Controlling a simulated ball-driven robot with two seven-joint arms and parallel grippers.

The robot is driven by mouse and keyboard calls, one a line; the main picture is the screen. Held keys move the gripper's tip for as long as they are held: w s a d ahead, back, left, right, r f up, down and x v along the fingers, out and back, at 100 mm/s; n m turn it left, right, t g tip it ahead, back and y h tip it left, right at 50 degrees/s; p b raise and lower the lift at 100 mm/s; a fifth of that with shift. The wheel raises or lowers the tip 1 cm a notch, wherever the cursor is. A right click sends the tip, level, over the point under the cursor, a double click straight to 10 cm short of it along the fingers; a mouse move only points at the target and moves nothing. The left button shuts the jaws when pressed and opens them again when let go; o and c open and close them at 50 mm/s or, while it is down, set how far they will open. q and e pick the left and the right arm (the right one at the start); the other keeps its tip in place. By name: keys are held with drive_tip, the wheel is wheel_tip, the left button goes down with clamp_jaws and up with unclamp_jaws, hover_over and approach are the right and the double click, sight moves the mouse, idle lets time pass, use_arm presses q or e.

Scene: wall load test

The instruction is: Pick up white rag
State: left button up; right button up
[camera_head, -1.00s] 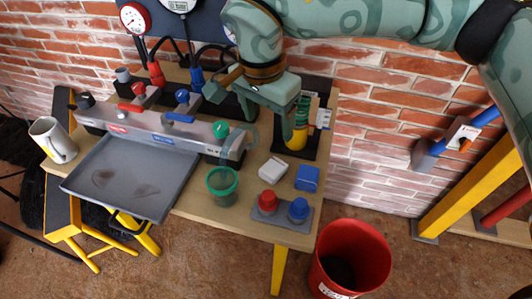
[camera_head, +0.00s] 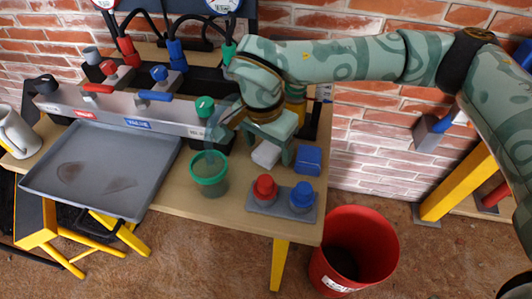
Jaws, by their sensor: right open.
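The white rag (camera_head: 266,154) is a small folded pale block on the wooden workbench (camera_head: 231,215), to the left of a blue block. My right gripper (camera_head: 268,149) is open, pointing down over the rag, with a finger on either side of it in the picture. The gripper body hides the rag's far part. I cannot tell whether the fingers touch the rag. My left gripper is not in view.
A blue block (camera_head: 308,160) sits close right of the rag. A green-rimmed cup (camera_head: 209,173) stands to the left. Red and blue knobs on a grey base (camera_head: 282,205) are in front. A grey tray (camera_head: 100,168) lies left; a red bucket (camera_head: 353,248) stands on the floor.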

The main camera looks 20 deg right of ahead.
sight(270, 151)
drive_tip(key=shift+r, duration=0.1)
drive_tip(key=c, duration=1.1)
drive_tip(key=shift+c, duration=0.2)
drive_tip(key=shift+r, duration=0.2)
drive_tip(key=r+p, duration=0.2)
drive_tip(key=r, duration=0.1)
drive_tip(key=r+p, duration=0.1)
drive_tip(key=shift+s+r+p, duration=0.3)
drive_tip(key=shift+s+r, duration=0.05)
drive_tip(key=shift+s, duration=0.05)
use_arm(q)
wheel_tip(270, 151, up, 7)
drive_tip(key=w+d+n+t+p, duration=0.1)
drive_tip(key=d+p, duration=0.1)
drive_tip(key=p, duration=0.4)
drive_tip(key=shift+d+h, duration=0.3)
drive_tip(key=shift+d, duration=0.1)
use_arm(e)
drive_tip(key=s+d+r, duration=0.2)
drive_tip(key=s+r, duration=0.6)
drive_tip(key=s, duration=0.5)
drive_tip(key=shift+d, duration=0.35)
